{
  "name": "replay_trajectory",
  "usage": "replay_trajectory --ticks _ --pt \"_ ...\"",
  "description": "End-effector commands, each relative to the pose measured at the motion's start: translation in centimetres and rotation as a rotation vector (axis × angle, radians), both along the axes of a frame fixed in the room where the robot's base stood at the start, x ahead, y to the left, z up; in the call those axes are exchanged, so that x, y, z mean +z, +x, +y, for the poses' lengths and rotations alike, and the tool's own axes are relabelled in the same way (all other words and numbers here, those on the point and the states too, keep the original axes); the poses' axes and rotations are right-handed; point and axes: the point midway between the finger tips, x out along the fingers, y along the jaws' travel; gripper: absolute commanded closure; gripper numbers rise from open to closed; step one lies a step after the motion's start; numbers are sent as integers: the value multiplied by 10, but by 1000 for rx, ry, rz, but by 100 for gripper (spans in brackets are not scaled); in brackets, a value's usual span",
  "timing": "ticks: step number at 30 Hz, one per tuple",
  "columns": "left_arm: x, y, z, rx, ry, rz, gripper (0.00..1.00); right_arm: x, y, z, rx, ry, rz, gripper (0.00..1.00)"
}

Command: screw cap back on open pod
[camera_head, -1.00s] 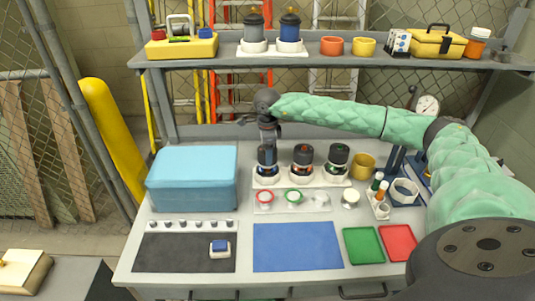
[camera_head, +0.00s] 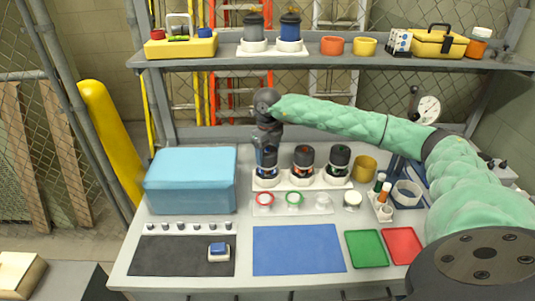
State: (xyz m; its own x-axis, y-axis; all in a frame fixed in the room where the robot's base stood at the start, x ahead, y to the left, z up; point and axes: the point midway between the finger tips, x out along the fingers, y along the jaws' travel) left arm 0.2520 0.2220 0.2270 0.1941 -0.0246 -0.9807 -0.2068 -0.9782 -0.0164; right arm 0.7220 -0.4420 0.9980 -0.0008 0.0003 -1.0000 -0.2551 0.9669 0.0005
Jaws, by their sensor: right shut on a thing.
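Three pods with dark caps stand in a white rack (camera_head: 318,186) at the back of the bench: a blue-banded left pod (camera_head: 267,170), an orange-red middle pod (camera_head: 303,160) and a green right pod (camera_head: 338,162). My right gripper (camera_head: 267,146) points down at the top of the left pod. It is shut on the dark cap there, and the fingers and wrist hide most of this cap. I cannot tell whether the cap is seated on the pod. My left gripper is not in view.
A light-blue box (camera_head: 190,181) stands left. A yellow cup (camera_head: 365,168) stands right. The blue mat (camera_head: 298,248) is clear.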

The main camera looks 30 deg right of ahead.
Motion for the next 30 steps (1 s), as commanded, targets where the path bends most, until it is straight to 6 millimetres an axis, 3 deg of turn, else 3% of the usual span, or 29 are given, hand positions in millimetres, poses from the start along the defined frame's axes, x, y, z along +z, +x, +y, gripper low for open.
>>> replay_trajectory --ticks 4,5,8,20,30 --pt "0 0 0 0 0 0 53 0 0 0 1 0 0 56" --pt "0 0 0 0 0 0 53 0 0 0 2 0 0 30" --pt "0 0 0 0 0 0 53 0 0 0 2 0 0 10" --pt "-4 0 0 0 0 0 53 6 1 0 3 1 -3 10" --pt "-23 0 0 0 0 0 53 54 1 0 2 1 -3 10"
